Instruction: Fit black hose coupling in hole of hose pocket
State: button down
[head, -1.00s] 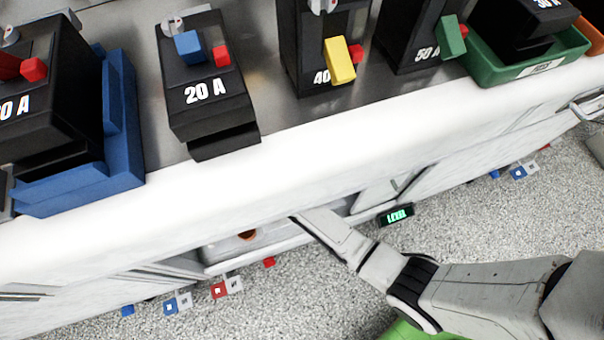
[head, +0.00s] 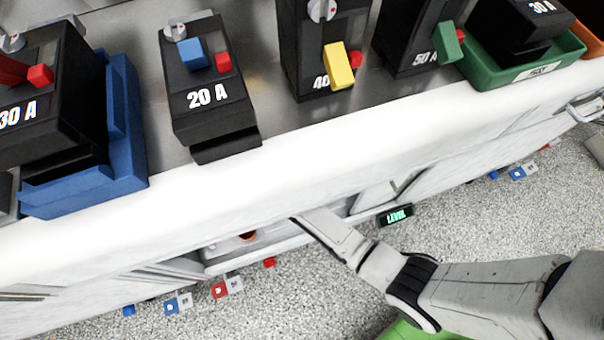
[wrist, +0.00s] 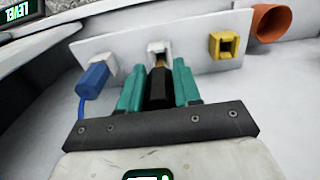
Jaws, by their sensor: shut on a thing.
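My gripper (wrist: 158,82) is shut on the black hose coupling (wrist: 159,94), with a teal finger on each side. The coupling's brass-coloured tip points at a white square socket (wrist: 159,50) in the middle of an upright white panel (wrist: 115,45). The tip is at or just in front of the socket's opening; I cannot tell whether it is inside. I cannot tell which part is the hose pocket. In the head view my arm reaches under the counter edge, which hides gripper and coupling.
A blue coupling (wrist: 93,80) with a blue hose sits at the panel's left socket. A yellow socket (wrist: 224,46) is on the right, beside an orange pipe (wrist: 271,22). The white counter edge (head: 230,180) overhangs my arm. Breakers, including 20 A (head: 208,100), stand above.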

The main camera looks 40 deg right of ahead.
jog(key=shift+f+b, duration=0.95)
jog(key=shift+f, duration=0.55)
jog(key=c, duration=0.7)
grip_release()
notch_tip(320, 180, up, 11)
jog(key=p, duration=0.4)
jog(key=shift+f, duration=0.1)
